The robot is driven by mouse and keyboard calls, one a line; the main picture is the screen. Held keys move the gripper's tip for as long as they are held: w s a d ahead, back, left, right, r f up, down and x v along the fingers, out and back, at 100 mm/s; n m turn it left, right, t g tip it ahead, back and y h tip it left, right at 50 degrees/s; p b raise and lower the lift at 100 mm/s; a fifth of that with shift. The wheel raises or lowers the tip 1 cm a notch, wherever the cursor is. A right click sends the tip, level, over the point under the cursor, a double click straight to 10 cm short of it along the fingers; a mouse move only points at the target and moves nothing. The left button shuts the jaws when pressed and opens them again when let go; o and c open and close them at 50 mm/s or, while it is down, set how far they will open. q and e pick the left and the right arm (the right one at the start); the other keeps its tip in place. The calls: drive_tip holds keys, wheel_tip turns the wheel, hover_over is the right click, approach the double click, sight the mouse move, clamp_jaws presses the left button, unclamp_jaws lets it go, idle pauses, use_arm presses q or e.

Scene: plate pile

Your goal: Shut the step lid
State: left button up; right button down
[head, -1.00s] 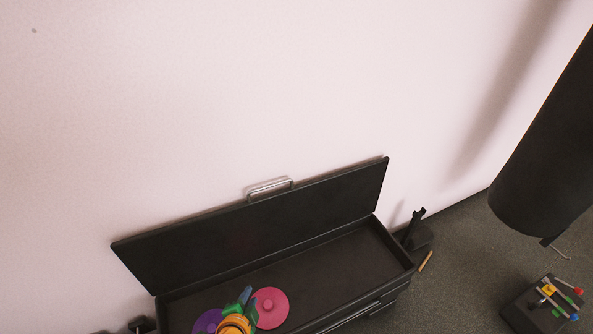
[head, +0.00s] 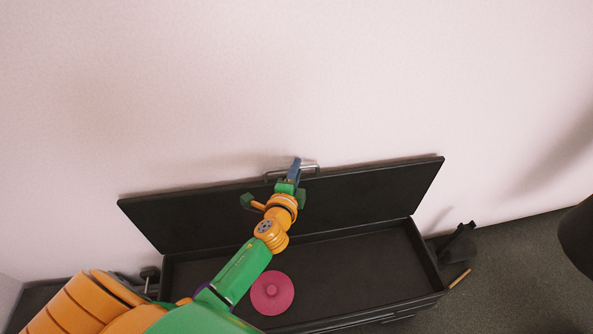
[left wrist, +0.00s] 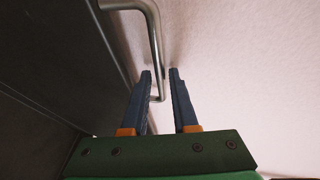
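The black step lid (head: 365,185) stands open, tilted up along the back of the long black box (head: 425,255), close to the pale wall. A metal handle (head: 310,166) sits on the lid's upper edge; it also shows in the left wrist view (left wrist: 156,45). My left gripper (head: 296,165) is at this handle, its blue fingers overlapping it in the head view. In the left wrist view the fingers (left wrist: 160,72) are apart, with the far part of the handle showing between them. Whether they touch it I cannot tell. My right gripper is not in view.
A pink disc with a knob (head: 272,293) lies in the box's open tray. My left arm crosses the box's left part and hides some of it. A dark object (head: 458,245) and a tan stick (head: 460,279) are on the floor at right.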

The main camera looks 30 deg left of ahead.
use_arm(q)
clamp_jaws()
drive_tip(key=shift+r, duration=0.1)
idle(1.2)
